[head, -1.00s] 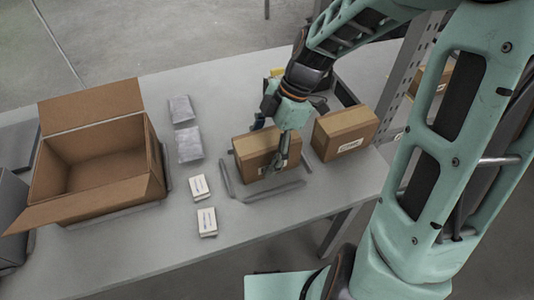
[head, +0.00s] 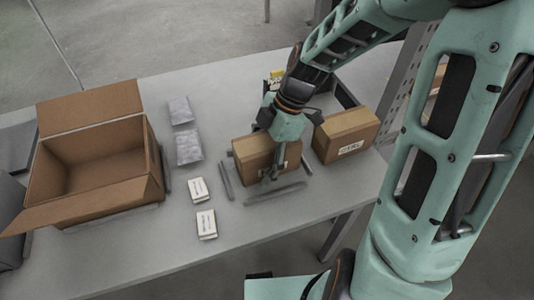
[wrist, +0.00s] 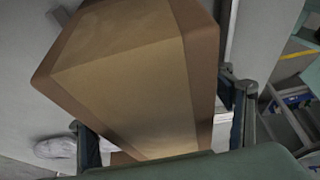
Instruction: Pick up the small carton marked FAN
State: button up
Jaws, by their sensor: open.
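A small brown carton (head: 246,154) stands on the grey table, with my gripper (head: 273,172) down at its near right side. In the wrist view the carton (wrist: 125,75) fills the middle, and the fingers of my open gripper (wrist: 160,115) reach down on either side of it. I cannot tell whether a finger touches it. No marking shows on this carton. I cannot tell which carton is marked FAN.
A large open cardboard box (head: 95,195) stands at the left. Two grey packets (head: 188,147) and two small white boxes (head: 206,223) lie between it and the cartons. Dark strips (head: 275,192) lie around the nearer carton. A metal post (head: 405,85) rises at the right.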

jog(key=shift+c, duration=0.4)
jog(key=c, duration=1.6)
